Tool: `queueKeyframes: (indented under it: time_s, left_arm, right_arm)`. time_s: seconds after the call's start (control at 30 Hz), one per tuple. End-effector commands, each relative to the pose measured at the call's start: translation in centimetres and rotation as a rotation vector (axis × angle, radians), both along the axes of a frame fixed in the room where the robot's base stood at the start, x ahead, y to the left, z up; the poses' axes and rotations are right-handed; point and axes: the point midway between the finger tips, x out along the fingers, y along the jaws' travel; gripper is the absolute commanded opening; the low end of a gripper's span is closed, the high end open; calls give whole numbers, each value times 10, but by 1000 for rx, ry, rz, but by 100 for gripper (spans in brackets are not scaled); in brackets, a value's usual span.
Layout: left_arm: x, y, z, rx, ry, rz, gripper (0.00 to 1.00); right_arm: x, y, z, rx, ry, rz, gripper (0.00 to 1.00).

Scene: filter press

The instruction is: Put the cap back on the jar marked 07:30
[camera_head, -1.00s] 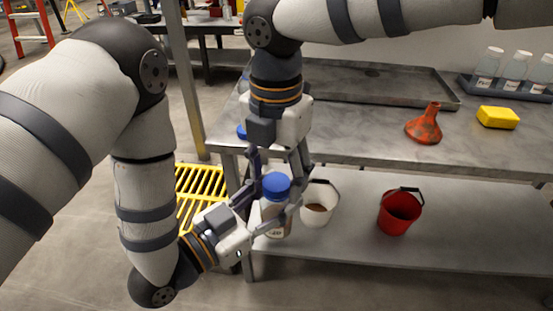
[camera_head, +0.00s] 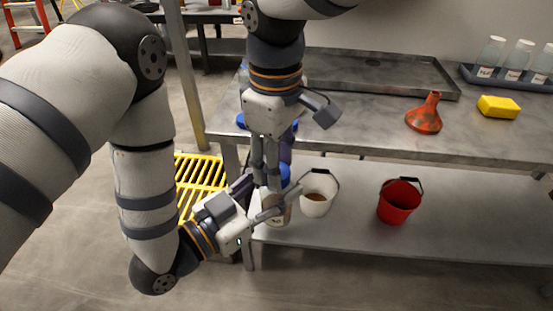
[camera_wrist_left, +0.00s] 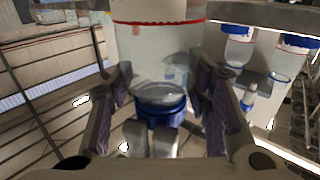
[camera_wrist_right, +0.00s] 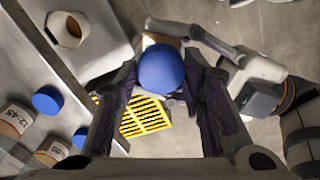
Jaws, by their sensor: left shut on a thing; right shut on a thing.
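A blue cap (camera_head: 285,174) sits at the jar's mouth, also seen in the left wrist view (camera_wrist_left: 163,108) and right wrist view (camera_wrist_right: 161,68). Whether it is screwed tight I cannot tell. My right gripper (camera_head: 271,184) points down from above, its fingers shut on the blue cap.
Other blue-capped jars stand on the bench, one marked 12:45 (camera_wrist_right: 14,118). A white bucket (camera_head: 316,207) and red bucket (camera_head: 393,211) stand on the lower shelf. An orange funnel (camera_head: 424,119), yellow sponge (camera_head: 498,107), empty tray (camera_head: 345,75) and bottle rack (camera_head: 500,77) are on top.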

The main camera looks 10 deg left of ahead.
Motion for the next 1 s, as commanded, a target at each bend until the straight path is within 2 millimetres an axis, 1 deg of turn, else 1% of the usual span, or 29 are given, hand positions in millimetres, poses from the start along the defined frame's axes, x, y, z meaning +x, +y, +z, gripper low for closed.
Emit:
queueKeyframes:
  time_s: [0.03, 0.1, 0.2, 0.23, 0.37, 0.4, 0.5, 0.83, 0.93, 1.0]
  left_arm:
    - [0, 0, 0, 0, -1, 2, 0]
    - [0, 0, 0, 0, -1, 2, 0]
    - [0, 0, 0, 0, -1, 1, 0]
    - [0, 0, 0, 0, -1, 1, 0]
    - [0, 0, 0, -1, -1, 1, 0]
    - [0, 0, 0, -1, -1, 1, 0]
    - [0, 0, 0, -1, -1, 1, 0]
    - [0, 0, 0, -1, -1, 0, 0]
    - [0, 0, 0, -1, -1, 0, 0]
    - [0, 0, 0, -1, -1, 0, 0]
  right_arm:
    - [1, -1, 0, -7, -9, -203, 4]
    - [0, -1, 0, -7, -10, -485, 4]
    - [0, -1, -1, -3, -9, -771, 4]
    - [0, -1, -1, -2, -8, -825, 4]
    - [0, 0, -1, -1, -6, -825, 4]
    - [0, 0, -1, -1, -6, -825, 40]
    - [0, 0, -1, -1, -6, -823, 61]
    - [0, 0, 1, 0, -4, -821, 61]
    - [0, 0, 13, 2, -6, -821, 61]
    - [1, 1, 29, 4, -8, -821, 61]
